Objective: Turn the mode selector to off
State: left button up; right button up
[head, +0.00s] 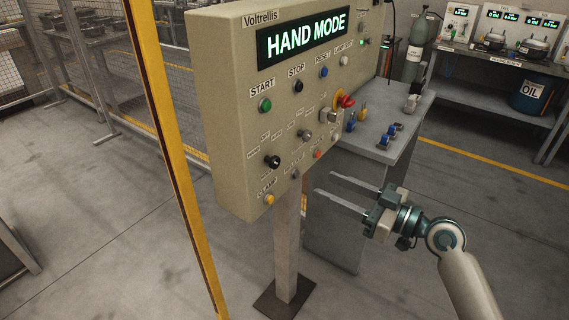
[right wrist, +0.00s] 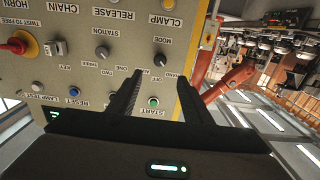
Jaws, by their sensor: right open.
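The mode selector (head: 272,161) is a small black knob at the lower left of the beige control panel (head: 222,100). The panel's display (head: 303,38) reads HAND MODE. The knob's exact pointing direction is too small to tell. My right gripper (head: 325,184) is open and empty, to the right of and below the knob in the head view, in front of the post. In the right wrist view, where the panel appears upside down, the mode selector (right wrist: 160,60) shows just beyond the fingertips, apart from them. My left gripper is not in view.
The green START button (head: 264,105) sits above the selector, a yellow CLAMP button (head: 269,199) below, and the STATION selector (head: 305,135) to its right. A red emergency button (head: 347,101) protrudes at the right. A yellow fence post (head: 172,150) stands left; a grey cabinet (head: 330,225) stands behind.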

jog(key=p, duration=0.2)
send_near(277, 164)
jog(key=p+x, duration=0.2)
jog(key=x, duration=0.4)
jog(key=shift+w+a, duration=0.2)
jog(key=shift+w, duration=0.05)
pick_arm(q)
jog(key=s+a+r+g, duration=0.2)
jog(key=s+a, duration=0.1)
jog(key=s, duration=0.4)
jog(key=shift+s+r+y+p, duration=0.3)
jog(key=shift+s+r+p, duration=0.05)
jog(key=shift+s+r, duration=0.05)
pick_arm(e)
jog(key=shift+w+a, duration=0.35)
jog(key=shift+a, duration=0.15)
jog(key=c, duration=1.1)
jog(key=shift+o, duration=0.2)
